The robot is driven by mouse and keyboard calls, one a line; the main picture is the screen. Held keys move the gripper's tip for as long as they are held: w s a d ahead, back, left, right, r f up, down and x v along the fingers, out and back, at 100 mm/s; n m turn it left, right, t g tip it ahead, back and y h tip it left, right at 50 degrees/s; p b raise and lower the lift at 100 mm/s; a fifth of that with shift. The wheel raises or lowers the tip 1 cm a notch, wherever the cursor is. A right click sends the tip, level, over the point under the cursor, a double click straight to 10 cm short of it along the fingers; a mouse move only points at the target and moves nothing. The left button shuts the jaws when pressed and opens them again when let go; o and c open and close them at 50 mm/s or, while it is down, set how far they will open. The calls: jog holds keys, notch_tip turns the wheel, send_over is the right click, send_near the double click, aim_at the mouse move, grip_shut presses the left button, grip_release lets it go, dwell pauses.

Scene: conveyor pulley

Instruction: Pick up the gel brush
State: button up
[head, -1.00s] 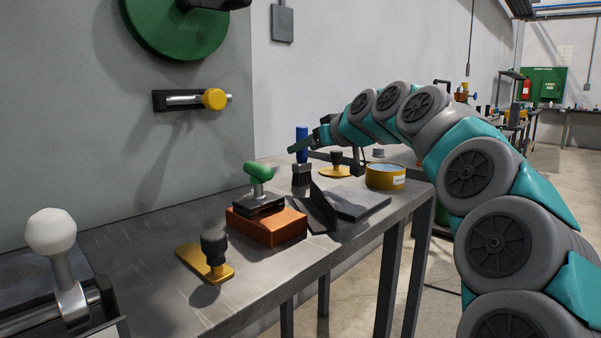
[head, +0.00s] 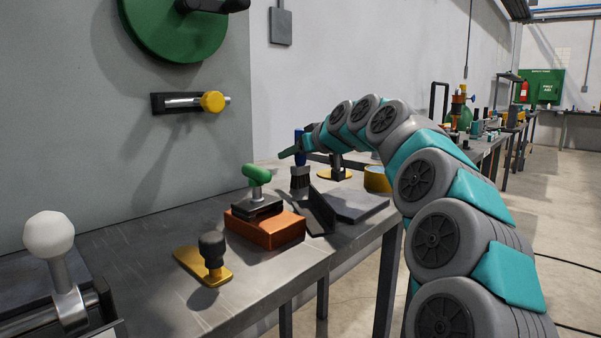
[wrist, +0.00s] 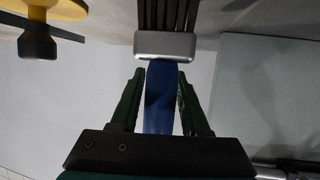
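The gel brush (head: 299,178) stands upright on the bench, bristles down, with a blue handle on top. In the wrist view its blue handle (wrist: 161,95) lies between my two fingers, with the metal ferrule and dark bristles above it in the picture. My gripper (head: 291,149) is at the handle in the head view, and it also shows in the wrist view (wrist: 161,78). One finger is on each side of the handle. Narrow gaps show beside the handle, so the gripper looks open; contact at the tips is hard to tell.
An orange-brown block (head: 265,229) with a green-handled stamp (head: 258,177) stands in front of the brush. A dark angled plate (head: 317,208) is close on its right. A yellow tin (head: 377,179) is partly behind my arm. A black-knobbed brass piece (head: 211,260) lies nearer.

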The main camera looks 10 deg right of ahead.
grip_shut()
dwell(0.5)
jog(key=r, duration=0.1)
jog(key=s+r, duration=0.1)
jog(key=r, duration=0.1)
jog(key=shift+s+d+r, duration=0.25)
jog(key=shift+d+r, duration=0.15)
jog(key=s+d, duration=0.3)
jog(key=s, duration=0.3)
jog(key=s+d+r, duration=0.1)
jog(key=s+d, duration=0.2)
jog(key=s, duration=0.3)
jog(key=shift+s+d, duration=0.3)
jog(key=shift+s, duration=0.1)
